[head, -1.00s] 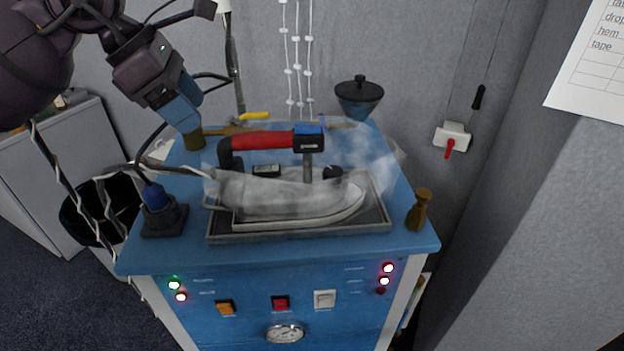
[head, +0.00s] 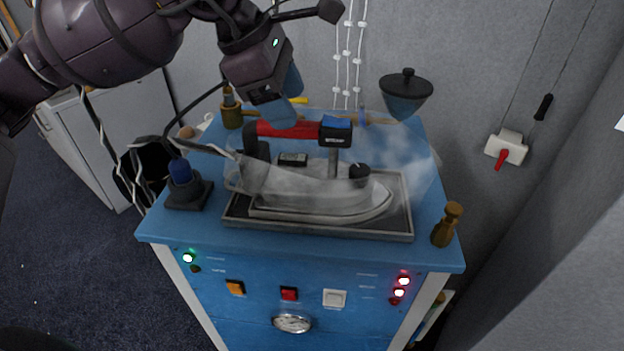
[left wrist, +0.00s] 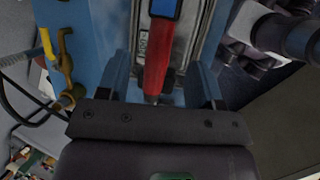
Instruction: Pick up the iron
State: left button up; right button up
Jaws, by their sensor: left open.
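The iron has a red handle (head: 285,129) with a blue button and a pale, partly see-through body (head: 320,190). It rests flat in a dark-rimmed tray (head: 320,231) on the blue cabinet top. My left gripper (head: 280,112) is above the handle's left part, its blue fingers pointing down and overlapping the handle in the head view. In the left wrist view, the open left gripper (left wrist: 161,80) has one finger on each side of the red handle (left wrist: 158,60). No grip shows. My right gripper is not identifiable.
A brown bottle (head: 447,225) stands on the cabinet's front right corner. A blue-topped black holder (head: 184,185) stands at the left. A dark-blue funnel-like vessel (head: 405,95) is behind. A grey cable runs from the iron's left. Steam-like haze surrounds the iron.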

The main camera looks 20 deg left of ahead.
aim_at(302, 124)
pick_arm(q)
jog(key=shift+p+x, duration=0.3)
jog(key=shift+x, duration=2.5)
jog(key=c, duration=1)
jog(key=shift+w+r, duration=0.15)
grip_shut()
jog(key=shift+r, duration=0.1)
